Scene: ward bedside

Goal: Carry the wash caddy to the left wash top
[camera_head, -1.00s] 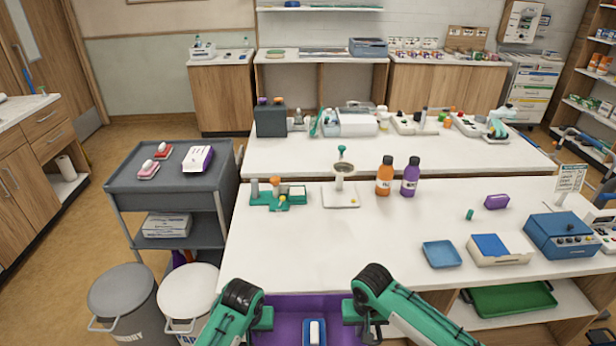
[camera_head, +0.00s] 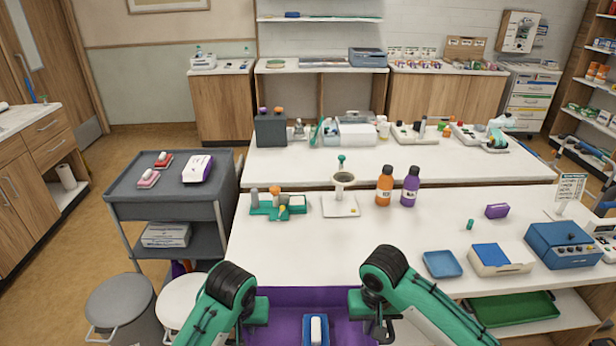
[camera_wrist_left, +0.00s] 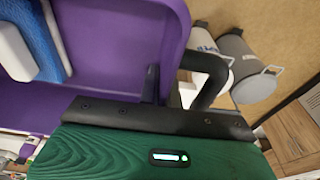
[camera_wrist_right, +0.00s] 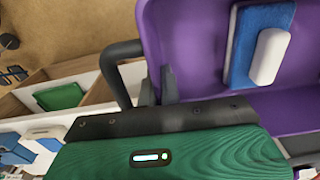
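The wash caddy (camera_head: 285,297) is a purple open tray with black side handles, at the bottom centre of the head view between my grippers. A blue block with a white top (camera_head: 316,330) lies inside it. My left gripper (camera_head: 262,312) is at its left end, by the black handle (camera_wrist_left: 209,80). My right gripper (camera_head: 362,305) is at its right end, by the other handle (camera_wrist_right: 112,75). Both look shut on the caddy's handles, though the fingertips are mostly hidden. The caddy's near side is cut off. I cannot tell which surface is the left wash top.
A white table (camera_head: 290,245) lies ahead, with bottles, a blue tray (camera_head: 442,264) and devices on it. A grey trolley (camera_head: 125,185) stands left, with two bins (camera_head: 120,300) before it. A wooden counter (camera_head: 25,120) is far left; open floor lies between.

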